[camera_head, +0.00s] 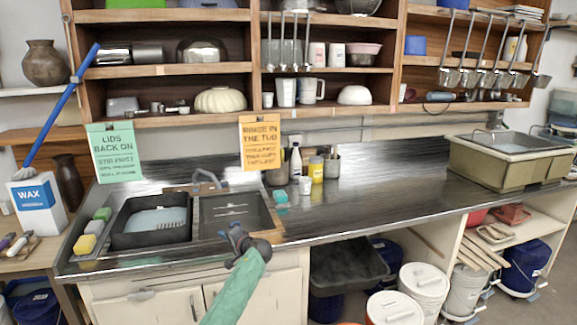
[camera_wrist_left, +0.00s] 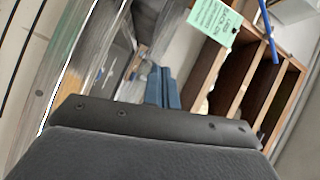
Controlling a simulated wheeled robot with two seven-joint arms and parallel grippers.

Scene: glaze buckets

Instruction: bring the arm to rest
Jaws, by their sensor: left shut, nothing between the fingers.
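My left arm in its green sleeve rises from the bottom middle of the head view. Its dark left gripper (camera_head: 232,231) is over the front edge of the steel counter (camera_head: 370,205), just in front of the right sink basin (camera_head: 236,213). The gripper is shut and empty. In the left wrist view its blue-grey fingers (camera_wrist_left: 162,88) are together, above the dark palm housing. My right gripper is in neither view.
A dark tub (camera_head: 150,238) sits left of the basin, beside several sponges (camera_head: 95,227). Bottles and a yellow jar (camera_head: 316,169) stand at the counter's back. An olive tub (camera_head: 500,165) is at the right. White buckets (camera_head: 424,286) stand below. The counter's middle is clear.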

